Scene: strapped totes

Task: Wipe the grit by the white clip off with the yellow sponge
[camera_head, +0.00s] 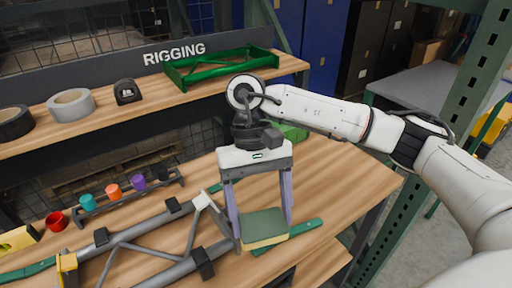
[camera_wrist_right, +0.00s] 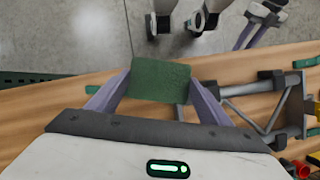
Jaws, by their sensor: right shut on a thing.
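The yellow sponge (camera_head: 264,228) has a green upper layer and a yellow lower edge. My right gripper (camera_head: 262,215) is shut on it, one purple finger on each side. In the right wrist view the sponge's green face (camera_wrist_right: 160,80) shows between the fingers. It is near the right end of the grey tube frame, over or on the bench; I cannot tell if it touches. The white clip (camera_head: 203,200) is on the frame, left of the sponge. I cannot make out the grit. My left gripper (camera_wrist_right: 248,35) shows small at the top of the wrist view, its opening unclear.
The grey tube frame (camera_head: 150,255) lies across the wooden bench (camera_head: 340,185), with a yellow clip (camera_head: 67,263) at left. A green strap (camera_head: 295,234) lies by the sponge. A rack of coloured cups (camera_head: 128,192) stands behind. A shelf holds tape rolls and a green frame (camera_head: 220,66).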

